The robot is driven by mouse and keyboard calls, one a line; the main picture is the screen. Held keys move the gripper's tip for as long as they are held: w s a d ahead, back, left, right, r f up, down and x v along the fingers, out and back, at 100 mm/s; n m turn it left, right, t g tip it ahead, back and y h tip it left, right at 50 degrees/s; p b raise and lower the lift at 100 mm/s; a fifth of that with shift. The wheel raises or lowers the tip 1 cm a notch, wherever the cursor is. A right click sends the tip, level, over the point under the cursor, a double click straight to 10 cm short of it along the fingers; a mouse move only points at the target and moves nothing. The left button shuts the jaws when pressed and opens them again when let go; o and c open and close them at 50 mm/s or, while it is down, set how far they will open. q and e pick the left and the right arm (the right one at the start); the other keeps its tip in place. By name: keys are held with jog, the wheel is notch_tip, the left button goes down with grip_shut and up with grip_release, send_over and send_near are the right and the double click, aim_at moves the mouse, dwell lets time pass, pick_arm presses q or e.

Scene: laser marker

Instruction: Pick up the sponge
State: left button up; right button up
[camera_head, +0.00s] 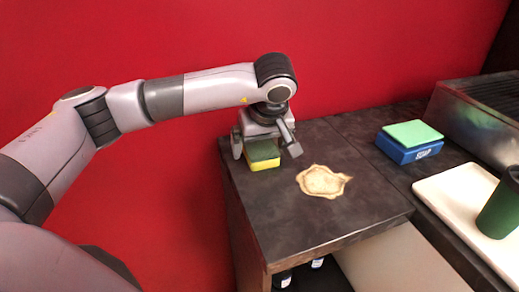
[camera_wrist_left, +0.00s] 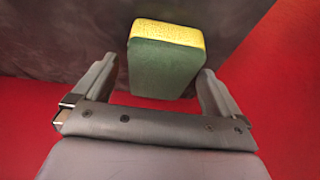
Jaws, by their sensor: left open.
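A sponge (camera_head: 264,155) with a dark green top and a yellow lower layer lies at the back left corner of the dark counter. My left gripper (camera_head: 268,149) is above it, with a finger on either side. In the left wrist view the sponge (camera_wrist_left: 165,60) shows between the two spread fingers of the left gripper (camera_wrist_left: 160,88), with a gap to each finger. The jaws are open and not holding it. In the head view the gripper body hides part of the sponge. My right gripper is not in view.
A pale, irregular stain (camera_head: 323,181) lies on the counter right of the sponge. A light green sponge (camera_head: 412,133) sits on a blue soap box (camera_head: 408,150). A cream tray (camera_head: 462,205) holds a green cup (camera_head: 500,208). A red wall (camera_head: 350,50) stands behind.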

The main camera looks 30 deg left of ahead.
pick_arm(q)
jog(key=shift+f, duration=0.2)
dwell(0.3)
jog(key=c, duration=1.1)
